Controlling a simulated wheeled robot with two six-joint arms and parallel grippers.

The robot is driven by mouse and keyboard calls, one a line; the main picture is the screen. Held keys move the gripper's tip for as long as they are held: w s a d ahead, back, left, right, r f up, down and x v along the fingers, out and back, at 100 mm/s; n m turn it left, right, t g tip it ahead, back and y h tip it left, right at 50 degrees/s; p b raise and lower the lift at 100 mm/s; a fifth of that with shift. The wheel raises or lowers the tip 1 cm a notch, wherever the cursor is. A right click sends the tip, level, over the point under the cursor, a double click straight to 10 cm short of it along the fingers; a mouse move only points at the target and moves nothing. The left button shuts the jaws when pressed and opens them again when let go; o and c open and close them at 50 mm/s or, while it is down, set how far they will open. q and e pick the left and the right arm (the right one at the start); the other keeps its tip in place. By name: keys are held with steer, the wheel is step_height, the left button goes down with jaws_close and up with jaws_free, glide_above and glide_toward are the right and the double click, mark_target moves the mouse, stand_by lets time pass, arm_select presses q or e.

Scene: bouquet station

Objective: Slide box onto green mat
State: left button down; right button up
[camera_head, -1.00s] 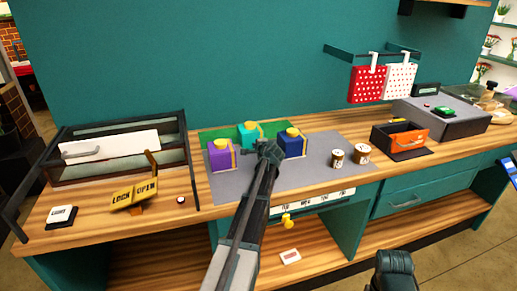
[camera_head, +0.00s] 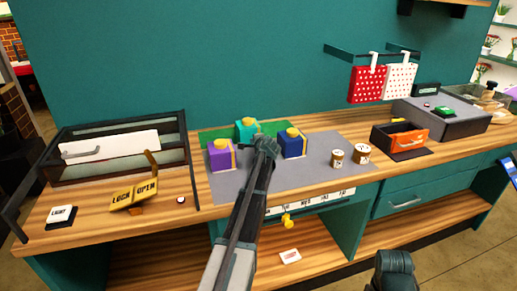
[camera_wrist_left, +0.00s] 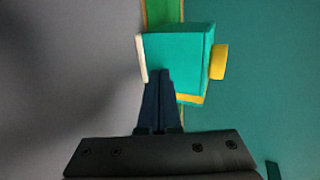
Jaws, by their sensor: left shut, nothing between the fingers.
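The teal box (camera_head: 246,130) with a yellow knob stands at the back of the work surface, over the green mat (camera_head: 213,134), whose strip shows on both sides of it. I cannot tell how much of its base is on the mat. My left gripper (camera_head: 266,148) is shut and empty, just in front of the box. In the left wrist view the closed fingers (camera_wrist_left: 160,100) reach the near face of the teal box (camera_wrist_left: 175,55), touching or almost touching. A dark part of my right arm shows at the bottom right; its fingers cannot be made out.
A purple box (camera_head: 221,155) stands left and a blue box (camera_head: 293,144) right of the teal box, on the grey mat (camera_head: 315,175). Two small tins (camera_head: 337,159) stand further right.

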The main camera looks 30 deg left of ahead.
mark_target(251, 135)
arm_select(q)
steer(key=shift+a, duration=0.1)
stand_by(0.3)
steer(key=shift+w+a, duration=1.3)
steer(key=shift+a, duration=0.15)
steer(key=shift+w, duration=0.1)
steer(key=shift+w+a, duration=0.5)
steer(key=shift+a, duration=0.15)
steer(key=shift+f+p+v, duration=0.15)
steer(key=shift+p+v, duration=0.35)
steer(key=shift+v, duration=1.1)
steer(key=shift+f+p+v, duration=0.15)
steer(key=shift+p+v, duration=0.35)
steer(key=shift+v, duration=1.15)
steer(key=shift+s+d, duration=0.1)
steer(key=shift+s, duration=0.05)
steer(key=shift+p+v, duration=0.45)
steer(key=shift+v, duration=0.85)
steer(key=shift+s+f+p+v, duration=0.1)
steer(key=shift+f+p+v, duration=0.2)
steer(key=shift+v, duration=1)
steer(key=shift+s+f+p+v, duration=0.1)
steer(key=shift+p+v, duration=0.35)
steer(key=shift+v, duration=0.85)
steer(key=shift+s+f+p+v, duration=0.15)
steer(key=shift+p+v, duration=0.2)
steer(key=shift+v, duration=0.9)
steer(key=shift+w+d, duration=0.1)
steer(key=shift+w, duration=0.05)
